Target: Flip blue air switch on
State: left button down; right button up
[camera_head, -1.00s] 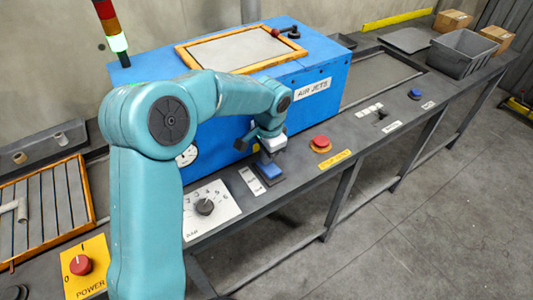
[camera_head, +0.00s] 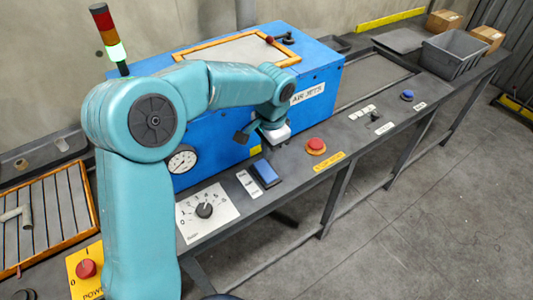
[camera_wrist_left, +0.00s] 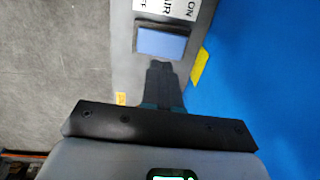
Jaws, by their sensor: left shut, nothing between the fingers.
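The blue air switch (camera_head: 265,172) is a blue rocker in a dark frame on the grey console ledge. It also shows in the left wrist view (camera_wrist_left: 161,43), beside a white ON / AIR / OFF label (camera_wrist_left: 166,12). I cannot tell which end of the rocker is pressed in. My left gripper (camera_head: 268,146) is just behind the switch, by the blue machine's front, apart from the switch in the head view. In the left wrist view its dark fingers (camera_wrist_left: 163,66) are shut and empty, pointing toward the switch. My right gripper is not in view.
The blue AIR JETS machine (camera_head: 300,85) stands behind the ledge. A red button (camera_head: 316,146) is right of the switch; a numbered dial (camera_head: 204,210) is left. A red POWER knob (camera_head: 86,268) is at lower left. The stack light (camera_head: 117,50) glows green.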

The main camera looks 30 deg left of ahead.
pick_arm(q)
notch_tip(320, 180, up, 8)
jog(key=f, duration=0.1)
send_over(262, 165)
jog(key=s+d, duration=0.1)
jog(key=d, duration=0.3)
jog(key=shift+s+a+r, duration=0.1)
jog(key=shift+a+r, duration=0.05)
jog(key=shift+r, duration=0.05)
jog(key=a+b, duration=0.1)
jog(key=b, duration=0.3)
jog(key=shift+a+r+y+b, duration=0.15)
jog(key=shift+r+y+b, duration=0.05)
jog(key=shift+y+b, duration=0.15)
jog(key=shift+f, duration=0.1)
jog(key=f+b, duration=0.1)
jog(key=f, duration=0.3)
jog(key=a+f, duration=0.1)
jog(key=f, duration=0.4)
jog(key=w+a+f+b, duration=0.1)
jog(key=f, duration=0.3)
jog(key=shift+f+b, duration=0.3)
jog(key=shift+f, duration=0.05)
